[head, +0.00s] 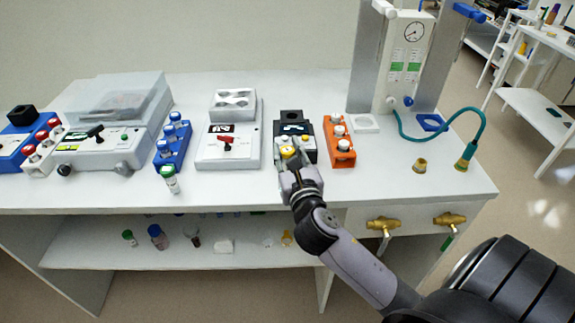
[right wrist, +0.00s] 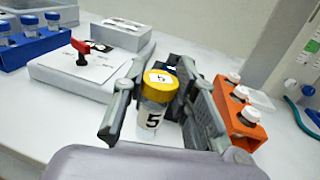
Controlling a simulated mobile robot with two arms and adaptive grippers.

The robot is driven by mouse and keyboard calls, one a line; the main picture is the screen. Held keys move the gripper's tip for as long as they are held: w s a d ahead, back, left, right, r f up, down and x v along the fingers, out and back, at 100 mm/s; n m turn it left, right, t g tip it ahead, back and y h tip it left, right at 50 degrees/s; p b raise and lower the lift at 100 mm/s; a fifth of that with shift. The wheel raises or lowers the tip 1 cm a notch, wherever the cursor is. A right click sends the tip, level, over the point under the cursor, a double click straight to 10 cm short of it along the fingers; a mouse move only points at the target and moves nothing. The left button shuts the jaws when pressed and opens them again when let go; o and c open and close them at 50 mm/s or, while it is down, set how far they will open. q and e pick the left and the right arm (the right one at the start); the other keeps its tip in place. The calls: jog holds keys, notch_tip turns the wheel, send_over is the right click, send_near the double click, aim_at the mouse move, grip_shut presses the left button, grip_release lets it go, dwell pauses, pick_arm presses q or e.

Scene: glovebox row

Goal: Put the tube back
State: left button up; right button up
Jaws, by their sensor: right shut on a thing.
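A tube with a yellow cap and the number 5 on cap and label (right wrist: 155,105) is upright between the fingers of my right gripper (head: 289,160). My right gripper is shut on it, above the front of the bench. The yellow cap (head: 288,151) also shows in the head view. A black device (head: 294,116) stands just behind the gripper, its front partly hidden by it. An orange rack (head: 340,158) with several white-capped tubes stands just right of the gripper. My left gripper is not in view.
A grey-white device with a red knob (head: 215,160) stands left of the gripper. Farther left are a blue rack (head: 165,160) and a green-capped tube (head: 171,184) by the front edge. A brass fitting (head: 420,165) and a green hose (head: 468,138) are at right.

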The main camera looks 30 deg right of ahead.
notch_tip(320, 180, down, 4)
jog(key=shift+r+b, duration=0.2)
jog(key=shift+b, duration=0.25)
jog(key=shift+f, duration=0.1)
jog(key=o, duration=1)
